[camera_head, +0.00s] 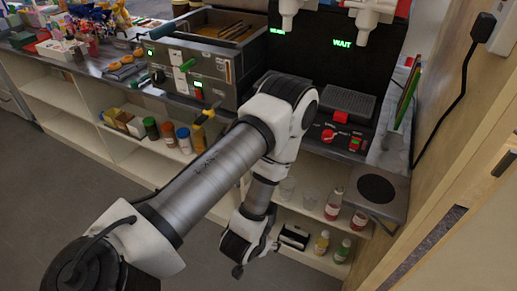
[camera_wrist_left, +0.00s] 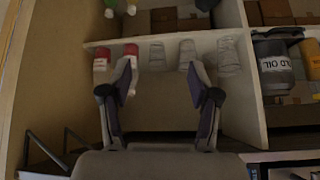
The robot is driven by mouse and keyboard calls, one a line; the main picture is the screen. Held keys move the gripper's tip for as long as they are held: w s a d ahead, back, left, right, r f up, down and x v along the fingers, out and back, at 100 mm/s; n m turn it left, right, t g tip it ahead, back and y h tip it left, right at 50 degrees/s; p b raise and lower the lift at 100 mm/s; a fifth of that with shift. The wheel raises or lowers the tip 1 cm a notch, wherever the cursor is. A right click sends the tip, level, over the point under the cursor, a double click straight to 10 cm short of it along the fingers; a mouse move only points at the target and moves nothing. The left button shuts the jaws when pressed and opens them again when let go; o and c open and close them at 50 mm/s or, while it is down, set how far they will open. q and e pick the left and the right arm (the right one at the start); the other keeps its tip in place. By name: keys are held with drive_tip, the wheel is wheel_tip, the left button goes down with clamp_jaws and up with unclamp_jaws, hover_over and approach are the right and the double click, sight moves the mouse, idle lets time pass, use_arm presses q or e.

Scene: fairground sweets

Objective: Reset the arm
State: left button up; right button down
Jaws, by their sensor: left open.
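My left arm comes in from the lower left in the head view, bends above the counter front, and reaches down before the open shelves. In the left wrist view my left gripper (camera_wrist_left: 159,75) is open, its two fingers apart with nothing between them. Its fingers point toward a shelf with red-capped bottles (camera_wrist_left: 101,66) and clear cups (camera_wrist_left: 187,54); I cannot tell the exact distance. In the head view the fingers are mostly hidden by the wrist. My right gripper is not in view.
The counter holds a fryer (camera_head: 207,68), a drink machine (camera_head: 345,110) marked WAIT, and colourful sweets (camera_head: 95,20). Sauce bottles (camera_head: 334,204) stand on the shelf below. A round black plate (camera_head: 376,188) sits at the right, near the wooden wall (camera_head: 465,125). Open floor (camera_head: 60,170) lies at the left.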

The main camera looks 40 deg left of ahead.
use_arm(q)
drive_tip(key=shift+s+f, duration=0.15)
drive_tip(key=shift+s, duration=0.15)
drive_tip(key=s+d+f+g+h, duration=0.1)
drive_tip(key=s+d+f+g, duration=0.1)
drive_tip(key=s+g, duration=0.5)
drive_tip(key=s, duration=0.6)
drive_tip(key=shift+s+f, duration=0.35)
